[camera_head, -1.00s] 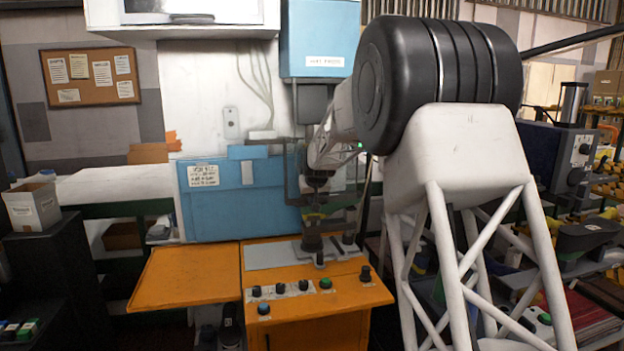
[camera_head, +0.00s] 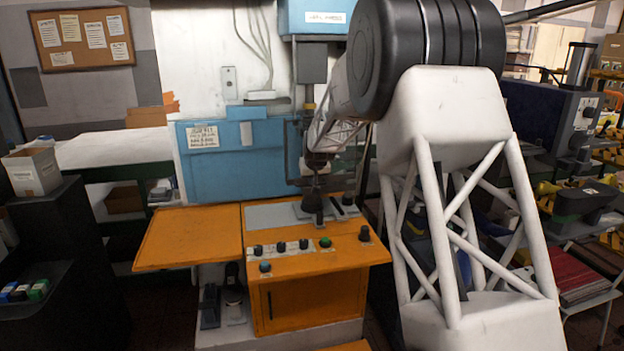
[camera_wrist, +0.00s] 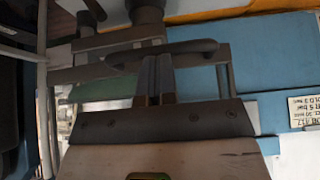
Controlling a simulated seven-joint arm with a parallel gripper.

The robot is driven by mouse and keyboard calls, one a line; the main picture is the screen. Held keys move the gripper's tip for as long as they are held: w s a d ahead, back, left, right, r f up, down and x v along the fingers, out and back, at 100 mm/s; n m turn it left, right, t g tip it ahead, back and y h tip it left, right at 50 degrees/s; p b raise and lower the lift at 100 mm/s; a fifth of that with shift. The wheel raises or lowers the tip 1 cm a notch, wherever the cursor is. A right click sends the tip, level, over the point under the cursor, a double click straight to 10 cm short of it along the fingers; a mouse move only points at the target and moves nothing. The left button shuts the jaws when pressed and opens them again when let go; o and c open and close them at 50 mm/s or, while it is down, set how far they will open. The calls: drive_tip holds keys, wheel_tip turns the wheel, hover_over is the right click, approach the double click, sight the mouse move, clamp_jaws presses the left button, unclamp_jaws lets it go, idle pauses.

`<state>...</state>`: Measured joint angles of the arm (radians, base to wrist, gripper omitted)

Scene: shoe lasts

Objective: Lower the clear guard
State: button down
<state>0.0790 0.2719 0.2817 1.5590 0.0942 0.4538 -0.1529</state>
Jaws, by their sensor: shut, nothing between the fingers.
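The clear guard shows as a thin dark frame (camera_head: 287,152) in front of the blue panel above the orange machine; its pane is hard to make out. In the wrist view its dark bars (camera_wrist: 85,72) run across the picture, with a curved dark handle bar (camera_wrist: 195,47) in front. My gripper (camera_wrist: 158,62) is shut and empty, its fingertips close to the handle bar. Whether they touch it I cannot tell. In the head view my gripper (camera_head: 316,162) is small and dark, beside the frame and above the machine top, and my arm hides part of that area.
The orange machine (camera_head: 330,262) has several knobs on its front and a grey plate on top. An orange side shelf (camera_head: 188,237) at its left is bare. A blue panel (camera_head: 235,172) stands behind. A white box (camera_head: 32,172) is at far left.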

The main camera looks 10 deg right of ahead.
drive_tip(key=shift+w+r, duration=0.15)
drive_tip(key=shift+r, duration=0.05)
drive_tip(key=r, duration=0.3)
drive_tip(key=shift+w+r, duration=0.3)
drive_tip(key=v, duration=1)
